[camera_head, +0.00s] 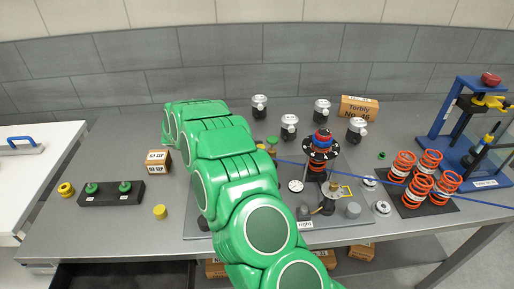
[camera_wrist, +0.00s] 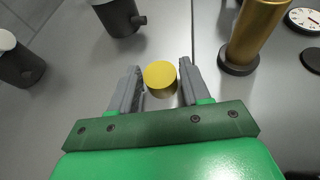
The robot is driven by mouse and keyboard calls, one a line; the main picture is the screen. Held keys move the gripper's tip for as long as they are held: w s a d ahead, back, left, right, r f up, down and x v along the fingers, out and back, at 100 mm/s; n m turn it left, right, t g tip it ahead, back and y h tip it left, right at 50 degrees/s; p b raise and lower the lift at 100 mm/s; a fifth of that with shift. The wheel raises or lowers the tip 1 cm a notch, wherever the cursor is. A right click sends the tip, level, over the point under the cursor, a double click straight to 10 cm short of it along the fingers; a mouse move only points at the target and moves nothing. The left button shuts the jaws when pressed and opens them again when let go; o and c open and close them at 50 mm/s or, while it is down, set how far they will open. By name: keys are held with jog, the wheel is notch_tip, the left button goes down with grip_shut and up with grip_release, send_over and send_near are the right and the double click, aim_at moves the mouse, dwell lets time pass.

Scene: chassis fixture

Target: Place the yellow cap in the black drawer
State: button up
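A yellow cap (camera_wrist: 160,77), round and flat-topped, stands between the fingers of my gripper (camera_wrist: 161,72) in the wrist view. The fingers are spread, with a narrow gap visible beside the cap. In the head view my green arm hides the gripper, and I cannot tell which yellow piece there is this cap. A yellow cylinder (camera_head: 160,212) stands on the bench left of the arm. A black open drawer (camera_head: 120,276) shows under the bench's front edge at the lower left, partly cut off by the frame.
A brass post (camera_wrist: 255,30) on a dark base stands right of the gripper, and a dark cylinder (camera_wrist: 121,17) stands ahead. A black block with green knobs (camera_head: 110,193) is on the left bench. Orange springs (camera_head: 417,190) and a blue press (camera_head: 470,130) occupy the right.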

jog(key=shift+r, duration=0.1)
jog(key=shift+a+r, duration=0.15)
jog(key=v, duration=1.1)
jog(key=shift+a+r, duration=0.1)
jog(key=shift+a, duration=0.2)
jog(key=shift+c, duration=0.4)
